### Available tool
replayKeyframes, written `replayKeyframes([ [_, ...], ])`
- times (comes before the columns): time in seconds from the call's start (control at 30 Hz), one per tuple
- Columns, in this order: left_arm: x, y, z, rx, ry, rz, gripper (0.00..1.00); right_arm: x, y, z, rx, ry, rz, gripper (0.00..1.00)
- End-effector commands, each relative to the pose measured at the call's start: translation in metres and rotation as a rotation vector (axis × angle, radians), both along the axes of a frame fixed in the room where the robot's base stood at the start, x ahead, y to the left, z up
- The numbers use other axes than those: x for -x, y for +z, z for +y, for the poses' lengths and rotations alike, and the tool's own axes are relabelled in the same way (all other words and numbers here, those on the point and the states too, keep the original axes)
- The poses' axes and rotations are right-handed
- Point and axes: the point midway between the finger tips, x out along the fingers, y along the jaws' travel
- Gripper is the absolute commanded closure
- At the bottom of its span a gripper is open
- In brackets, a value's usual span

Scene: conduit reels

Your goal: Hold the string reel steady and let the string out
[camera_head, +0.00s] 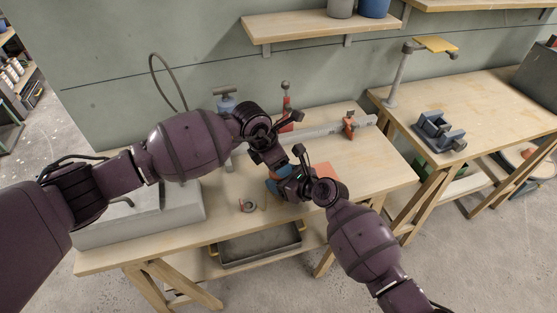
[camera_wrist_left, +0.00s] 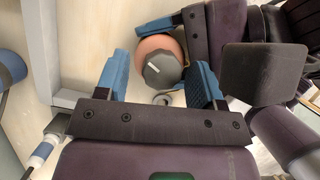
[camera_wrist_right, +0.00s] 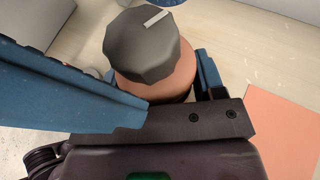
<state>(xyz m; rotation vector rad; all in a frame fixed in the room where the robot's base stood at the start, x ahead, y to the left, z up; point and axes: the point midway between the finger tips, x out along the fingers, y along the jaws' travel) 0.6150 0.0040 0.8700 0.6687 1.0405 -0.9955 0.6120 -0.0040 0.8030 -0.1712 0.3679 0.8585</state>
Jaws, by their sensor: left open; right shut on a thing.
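The reel, as I take it, has a round terracotta-coloured body (camera_wrist_left: 152,47) and a grey faceted top (camera_wrist_left: 163,72) with a short white mark. In the right wrist view its grey top (camera_wrist_right: 140,40) stands upright between the blue fingers of my right gripper (camera_wrist_right: 158,78), which is shut on its body. My left gripper (camera_wrist_left: 160,66) is open, its blue fingers apart and the reel showing between them; I cannot tell whether they touch it. In the head view my right gripper (camera_head: 280,182) and the left wrist mostly hide the reel. I cannot make out loose string.
An orange sheet (camera_head: 321,170) lies on the workbench (camera_head: 370,180) beside the grippers. A small roll (camera_head: 248,206) lies near the front edge. A grey block (camera_head: 140,222) is at left; a grey bar (camera_head: 325,129) and red clamps (camera_head: 349,124) are behind. The bench's right side is clear.

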Motion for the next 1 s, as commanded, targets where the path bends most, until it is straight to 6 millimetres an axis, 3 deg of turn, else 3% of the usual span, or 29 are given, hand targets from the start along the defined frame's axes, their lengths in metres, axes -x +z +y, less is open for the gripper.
replayKeyframes([
  [0.37,0.0027,-0.0019,-0.0022,0.002,-0.073,0.007,0.35,-0.0004,0.0001,0.0003,-0.001,0.000,-0.001,0.66],
  [1.0,0.0004,-0.0016,-0.0015,0.001,-0.502,0.006,0.35,-0.0003,0.0003,0.0004,-0.001,0.000,-0.001,0.66],
])
